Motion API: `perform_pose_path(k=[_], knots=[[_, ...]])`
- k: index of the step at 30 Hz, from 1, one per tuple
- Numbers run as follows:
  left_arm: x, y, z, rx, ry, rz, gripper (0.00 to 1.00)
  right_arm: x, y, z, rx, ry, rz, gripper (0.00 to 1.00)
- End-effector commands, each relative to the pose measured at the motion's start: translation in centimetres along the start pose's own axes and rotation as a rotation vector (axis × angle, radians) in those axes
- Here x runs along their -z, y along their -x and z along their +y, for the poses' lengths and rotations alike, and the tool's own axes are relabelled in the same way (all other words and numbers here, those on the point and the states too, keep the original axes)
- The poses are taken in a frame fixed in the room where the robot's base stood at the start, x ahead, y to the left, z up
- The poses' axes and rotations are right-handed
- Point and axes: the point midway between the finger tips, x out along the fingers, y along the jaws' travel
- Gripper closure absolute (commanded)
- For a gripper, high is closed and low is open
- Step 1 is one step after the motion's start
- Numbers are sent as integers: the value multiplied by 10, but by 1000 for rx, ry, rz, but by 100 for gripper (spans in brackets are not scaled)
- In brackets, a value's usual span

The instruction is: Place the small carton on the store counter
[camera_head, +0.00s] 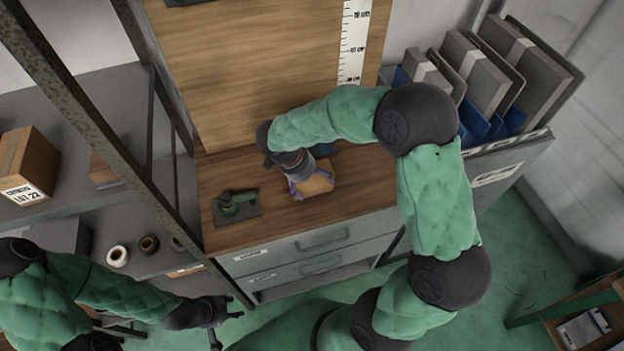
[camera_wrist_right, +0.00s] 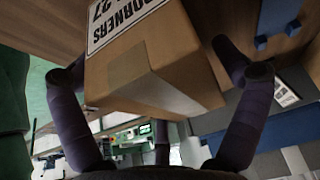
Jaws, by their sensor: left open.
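The small carton (camera_head: 318,181) is brown cardboard and is at the wooden store counter (camera_head: 352,200), near the middle. In the right wrist view the carton (camera_wrist_right: 155,65) has a white printed label and lies between the dark fingers. My right gripper (camera_head: 300,184) is shut on the carton, with fingertips at its opposite sides. The gripper hides part of the carton in the head view, and I cannot tell whether its underside touches the counter. My left gripper (camera_head: 228,329) is open and empty, low in front of the counter's left end.
A green tool on a dark plate (camera_head: 238,206) occupies the counter's left side. Grey and blue file holders (camera_head: 480,80) stand at the right. A metal shelf post (camera_head: 95,125) rises at the left, beside a larger carton (camera_head: 28,165) on a shelf. A wooden board (camera_head: 245,70) backs the counter.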

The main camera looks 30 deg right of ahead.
Motion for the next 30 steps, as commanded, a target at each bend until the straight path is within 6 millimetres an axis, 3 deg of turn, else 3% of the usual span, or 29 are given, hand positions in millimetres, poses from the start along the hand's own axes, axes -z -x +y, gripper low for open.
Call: perform_pose_path(k=[13, 30], knots=[[0, 6, 2, 0, 0, 0, 51, 2, 4, 0, 0, 0, 0, 0], [-1, 22, 8, 0, 0, 0, 51, 1, 106, 0, 3, 0, -1, 0]])
